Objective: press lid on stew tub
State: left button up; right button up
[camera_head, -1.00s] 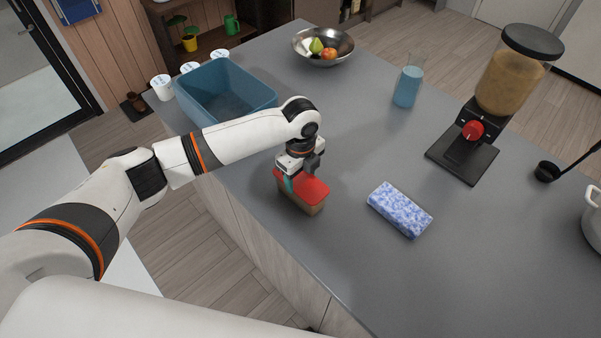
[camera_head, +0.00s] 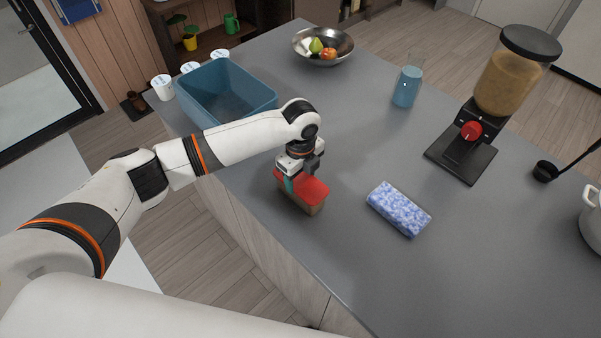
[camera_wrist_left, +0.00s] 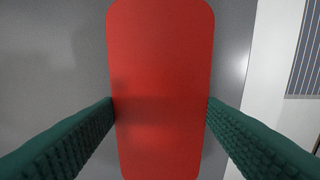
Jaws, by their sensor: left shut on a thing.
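The stew tub (camera_head: 311,208) is a small brown box near the counter's left edge. The red lid (camera_head: 313,189) sits on top of it; whether it is fully seated all round cannot be told. My left gripper (camera_head: 299,180) reaches down over the tub and is shut on the red lid. In the left wrist view the lid (camera_wrist_left: 160,60) fills the middle, with a green finger touching each long side (camera_wrist_left: 160,112). The tub is hidden under the lid there. My right gripper is not in view.
A blue bin (camera_head: 262,98) stands behind my left arm, with several white cups (camera_head: 162,88) beside it. A blue-and-white folded cloth (camera_head: 399,209) lies right of the tub. A dispenser (camera_head: 467,155), blue beaker (camera_head: 406,91) and fruit bowl (camera_head: 341,57) stand farther back. The counter (camera_head: 365,140) between is clear.

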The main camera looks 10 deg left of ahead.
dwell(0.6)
pick_arm(q)
jog(key=shift+f+p, duration=0.1)
jog(key=shift+p, duration=0.4)
dwell(0.6)
jog(key=o, duration=1.3)
